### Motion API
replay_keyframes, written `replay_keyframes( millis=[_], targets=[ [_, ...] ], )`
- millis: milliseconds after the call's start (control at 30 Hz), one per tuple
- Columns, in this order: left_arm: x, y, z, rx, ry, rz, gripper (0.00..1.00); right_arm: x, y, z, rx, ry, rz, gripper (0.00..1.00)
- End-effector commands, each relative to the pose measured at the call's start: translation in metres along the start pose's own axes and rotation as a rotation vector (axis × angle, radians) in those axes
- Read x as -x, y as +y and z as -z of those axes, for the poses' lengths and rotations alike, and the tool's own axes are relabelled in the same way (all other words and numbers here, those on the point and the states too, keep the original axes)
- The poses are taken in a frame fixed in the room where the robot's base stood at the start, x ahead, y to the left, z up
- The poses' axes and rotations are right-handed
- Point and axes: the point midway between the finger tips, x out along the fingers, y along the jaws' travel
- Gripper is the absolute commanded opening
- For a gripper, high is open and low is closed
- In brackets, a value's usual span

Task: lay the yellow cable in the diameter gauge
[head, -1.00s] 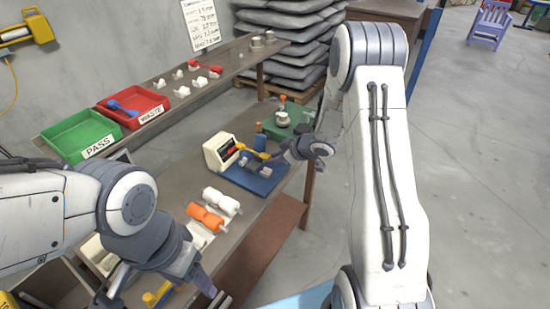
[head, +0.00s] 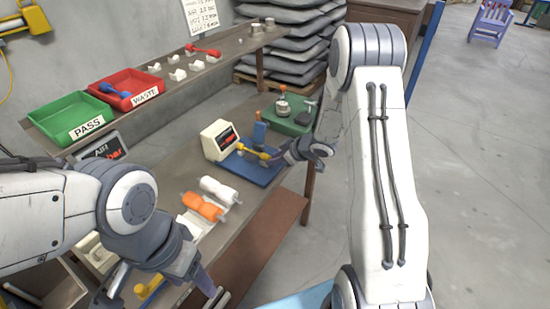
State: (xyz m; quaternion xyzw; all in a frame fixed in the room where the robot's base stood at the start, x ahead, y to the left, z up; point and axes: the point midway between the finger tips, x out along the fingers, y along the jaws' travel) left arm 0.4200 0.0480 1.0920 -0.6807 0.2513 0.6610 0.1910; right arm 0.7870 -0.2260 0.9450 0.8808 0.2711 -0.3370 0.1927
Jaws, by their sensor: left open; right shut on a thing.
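The yellow cable (head: 263,156) is a short dumbbell-like piece with thicker ends. My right gripper (head: 277,159) is shut on it and holds it over the blue base of the diameter gauge (head: 217,140), in front of its white box with a dark, red-lit display. I cannot tell whether the cable touches the gauge's supports, as the gripper and cable cover that part. My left gripper (head: 162,294) is open at the bottom left, partly cut off by the frame, above another yellow piece (head: 149,289).
White and orange spools (head: 203,207) lie in front of the gauge. A green device (head: 290,115) stands behind it. The green PASS bin (head: 75,122) and red WASTE bin (head: 128,92) sit on the raised shelf. White holders and a red piece (head: 203,51) are further along it.

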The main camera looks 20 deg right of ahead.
Motion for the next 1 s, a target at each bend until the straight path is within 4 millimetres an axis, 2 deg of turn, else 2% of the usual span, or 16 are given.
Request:
replay_keyframes(
  millis=[1000],
  targets=[
    [-0.0037,-0.0003,-0.0002,0.0,0.0,0.0,0.63,-0.0049,-0.001,-0.0047,0.0,0.0,0.0,0.0]
  ],
)
